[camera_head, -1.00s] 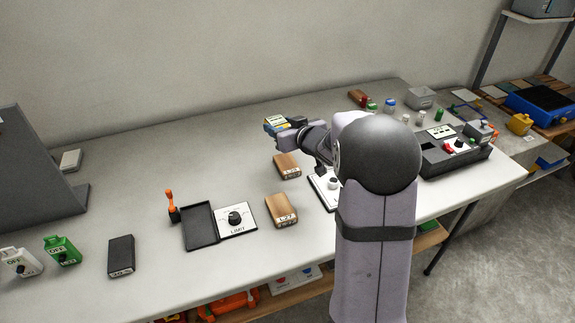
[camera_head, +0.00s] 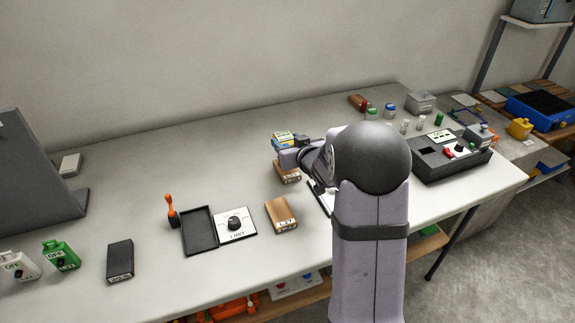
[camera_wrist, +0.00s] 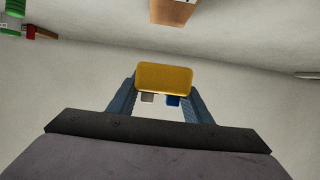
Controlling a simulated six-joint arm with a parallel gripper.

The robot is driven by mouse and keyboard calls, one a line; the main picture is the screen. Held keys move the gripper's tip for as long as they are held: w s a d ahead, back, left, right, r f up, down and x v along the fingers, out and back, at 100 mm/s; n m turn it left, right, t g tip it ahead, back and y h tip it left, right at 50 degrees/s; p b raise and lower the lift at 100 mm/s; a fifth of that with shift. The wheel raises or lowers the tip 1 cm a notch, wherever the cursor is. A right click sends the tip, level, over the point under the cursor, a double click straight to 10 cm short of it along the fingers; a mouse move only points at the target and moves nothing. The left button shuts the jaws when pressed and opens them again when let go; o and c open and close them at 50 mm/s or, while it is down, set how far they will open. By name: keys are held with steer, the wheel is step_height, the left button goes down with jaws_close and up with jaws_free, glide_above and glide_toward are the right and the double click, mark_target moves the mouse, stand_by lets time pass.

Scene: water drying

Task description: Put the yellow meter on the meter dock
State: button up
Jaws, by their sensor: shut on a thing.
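The yellow meter (camera_wrist: 164,77) is held between the two blue fingers of my gripper (camera_wrist: 163,98) in the wrist view. In the head view the meter (camera_head: 284,137) shows as a small yellow, white and blue block at the end of my gripper (camera_head: 286,149), raised over the back middle of the table. A black shallow tray (camera_head: 198,232) joined to a white LIMIT dial plate (camera_head: 235,224) lies to the front left, apart from the meter. I cannot tell for sure whether this is the meter dock. Another white plate (camera_head: 319,197) is mostly hidden behind my arm.
Two wooden blocks stand near, one (camera_head: 287,176) just below my gripper in the picture and one (camera_head: 281,215) right of the dial plate. An orange-handled lever (camera_head: 171,210) stands left of the tray. A black meter-like block (camera_head: 120,260) lies farther left. A dark console (camera_head: 452,160) is at right.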

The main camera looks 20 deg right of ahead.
steer(key=shift+f, duration=3.65)
steer(key=shift+f+b, duration=0.2)
steer(key=shift+b, duration=0.1)
steer(key=o, duration=1.4)
steer(key=shift+c, duration=0.2)
steer(key=shift+s, duration=0.1)
steer(key=shift+o, duration=0.4)
steer(key=shift+b+v, duration=0.3)
steer(key=shift+v, duration=3.25)
